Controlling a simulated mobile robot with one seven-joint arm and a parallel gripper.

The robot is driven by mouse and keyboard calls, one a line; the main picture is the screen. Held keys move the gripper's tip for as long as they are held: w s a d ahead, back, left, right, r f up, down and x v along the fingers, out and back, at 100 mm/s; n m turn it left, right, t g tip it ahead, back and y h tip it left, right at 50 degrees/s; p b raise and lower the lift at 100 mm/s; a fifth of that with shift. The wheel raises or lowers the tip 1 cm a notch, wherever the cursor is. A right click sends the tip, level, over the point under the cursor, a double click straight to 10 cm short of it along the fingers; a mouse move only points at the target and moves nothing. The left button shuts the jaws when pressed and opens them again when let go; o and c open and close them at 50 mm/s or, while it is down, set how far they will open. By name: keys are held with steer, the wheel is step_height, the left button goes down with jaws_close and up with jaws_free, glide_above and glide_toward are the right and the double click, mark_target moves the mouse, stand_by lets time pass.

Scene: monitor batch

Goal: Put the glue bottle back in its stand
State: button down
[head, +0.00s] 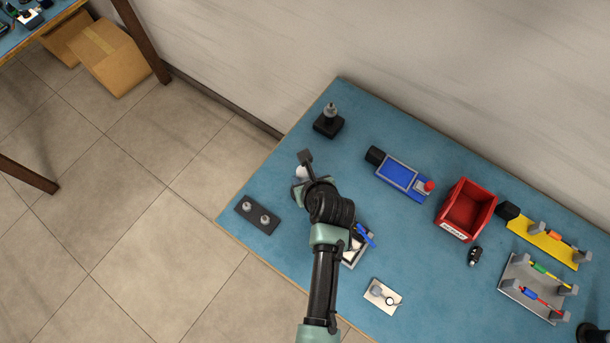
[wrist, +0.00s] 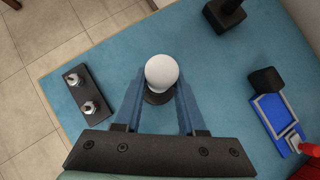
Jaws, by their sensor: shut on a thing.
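A white round-topped thing, which looks like the glue bottle (wrist: 162,71), is between my two fingers in the wrist view. My gripper (wrist: 160,88) is shut on it. A dark round disc (wrist: 156,98) shows just below the white top, between the fingers; I cannot tell whether it is a stand or part of the bottle. In the head view a bit of the white bottle (head: 301,172) shows beside my gripper (head: 303,183), mostly hidden by my wrist. The bottle's lower end is hidden, so I cannot tell whether it touches the table.
A dark plate with two metal pegs (head: 257,215) lies left on the blue table (head: 260,185). A black block with a metal top (head: 328,123) stands behind. A blue device (head: 402,178), a red bin (head: 467,209) and tool racks are rightward.

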steer(key=shift+f, duration=0.2)
steer(key=shift+f+b, duration=0.5)
steer(key=shift+f, duration=0.1)
steer(key=shift+c, duration=2.1)
jaws_free()
steer(key=p+v, duration=0.1)
steer(key=v, duration=1.2)
